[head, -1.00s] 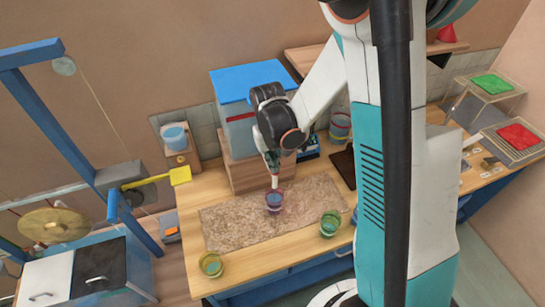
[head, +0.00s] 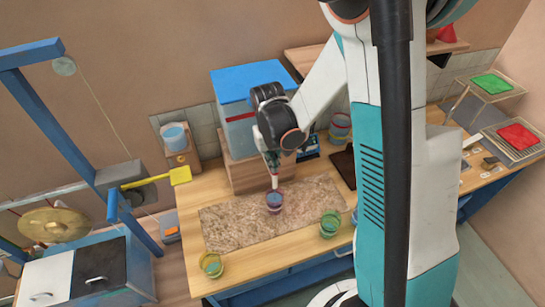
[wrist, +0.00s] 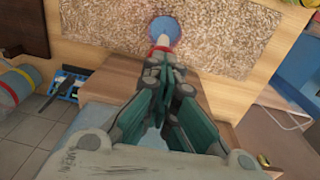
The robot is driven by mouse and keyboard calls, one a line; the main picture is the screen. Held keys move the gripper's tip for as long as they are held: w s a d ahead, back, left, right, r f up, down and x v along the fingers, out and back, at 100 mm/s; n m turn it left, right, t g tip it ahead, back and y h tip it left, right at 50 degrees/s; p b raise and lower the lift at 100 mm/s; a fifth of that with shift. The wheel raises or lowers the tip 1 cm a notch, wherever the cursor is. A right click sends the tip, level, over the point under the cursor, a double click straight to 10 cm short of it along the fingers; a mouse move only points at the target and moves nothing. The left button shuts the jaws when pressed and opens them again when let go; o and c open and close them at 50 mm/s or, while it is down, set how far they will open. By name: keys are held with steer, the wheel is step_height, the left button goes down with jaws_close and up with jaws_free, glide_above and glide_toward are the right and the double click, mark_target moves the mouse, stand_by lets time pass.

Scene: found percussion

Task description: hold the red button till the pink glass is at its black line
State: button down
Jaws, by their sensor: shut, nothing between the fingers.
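The pink glass (head: 275,207) stands on the speckled mat, below the tank's white spout (head: 275,182). Blue liquid shows in its mouth, also in the wrist view (wrist: 165,31); its black line cannot be made out. The blue-lidded tank (head: 240,135) stands on a wooden block behind. My gripper (wrist: 164,72) is shut and empty, pointing down over the spout. A small red part (wrist: 160,49) shows just past my fingertips; I cannot tell whether it is the button or whether they touch it. In the head view my wrist hides that spot.
A green glass (head: 329,224) and a yellow-green glass (head: 211,264) stand near the table's front edge. Boxes with a red pad (head: 517,137) and a green pad (head: 491,84) stand far right. A blue frame with a gong (head: 55,226) stands left.

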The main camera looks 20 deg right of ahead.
steer(key=shift+f, duration=0.1)
stand_by(0.3)
step_height(320, 180, up, 14)
steer(key=p, duration=0.2)
steer(key=shift+a, duration=0.35)
steer(key=shift+s, duration=0.1)
stand_by(0.3)
steer(key=s+f+t+b, duration=0.7)
steer(key=s+f+b, duration=0.6)
steer(key=b, duration=1.1)
steer(key=s, duration=0.3)
steer(key=shift+s+d+f+y, duration=0.3)
steer(key=shift+s+f, duration=0.1)
